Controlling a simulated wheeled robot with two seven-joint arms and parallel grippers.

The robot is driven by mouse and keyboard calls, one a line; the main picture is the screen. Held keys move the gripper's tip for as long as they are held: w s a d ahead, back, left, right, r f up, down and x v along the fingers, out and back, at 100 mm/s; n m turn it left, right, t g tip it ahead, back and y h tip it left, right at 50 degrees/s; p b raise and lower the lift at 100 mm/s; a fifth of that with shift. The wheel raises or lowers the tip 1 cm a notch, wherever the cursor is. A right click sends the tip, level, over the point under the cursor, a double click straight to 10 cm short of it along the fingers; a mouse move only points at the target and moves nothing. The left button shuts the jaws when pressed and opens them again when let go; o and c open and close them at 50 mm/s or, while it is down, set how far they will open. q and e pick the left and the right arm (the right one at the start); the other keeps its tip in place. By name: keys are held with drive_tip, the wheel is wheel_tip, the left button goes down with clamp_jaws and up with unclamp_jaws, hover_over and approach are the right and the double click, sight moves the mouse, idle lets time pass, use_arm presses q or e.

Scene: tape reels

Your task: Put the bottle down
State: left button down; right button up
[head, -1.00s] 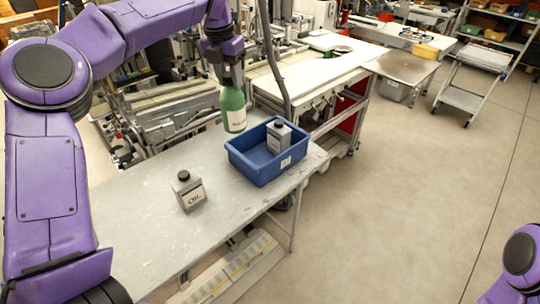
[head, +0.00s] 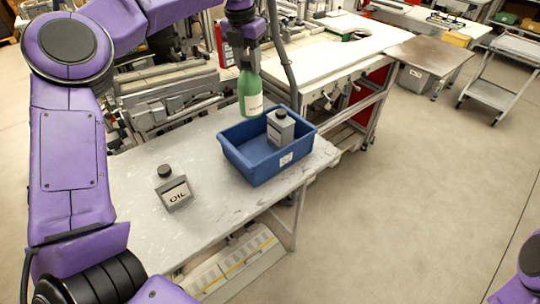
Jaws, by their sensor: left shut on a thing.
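A green bottle (head: 250,94) with a white label hangs upright in my left gripper (head: 245,58), which is shut on its upper part. The bottle is at the far side of a blue bin (head: 255,168), and its lower end overlaps the bin's back rim in the picture. I cannot tell whether it is over the bin or behind it. A grey container (head: 280,128) stands inside the bin at its right. A grey can marked OIL (head: 174,190) stands on the grey table (head: 215,215) left of the bin. My right gripper is out of view.
The table has bare room around the oil can and in front of the bin. Machinery (head: 160,105) stands behind the table. A white workbench (head: 325,60) is beyond the bin. The floor to the right is open.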

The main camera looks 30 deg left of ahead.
sight(247, 93)
use_arm(q)
wheel_tip(247, 93, down, 11)
drive_tip(key=b, duration=0.8)
drive_tip(key=shift+w+r, duration=0.15)
wheel_tip(247, 93, down, 10)
drive_tip(key=shift+p, duration=0.45)
drive_tip(key=c, duration=0.7)
unclamp_jaws()
drive_tip(key=shift+o, duration=0.2)
drive_tip(key=r, duration=0.4)
drive_tip(key=s+r, duration=0.1)
drive_tip(key=r, duration=0.3)
drive_tip(key=s+r, duration=0.1)
drive_tip(key=r, duration=0.3)
drive_tip(key=shift+b, duration=0.3)
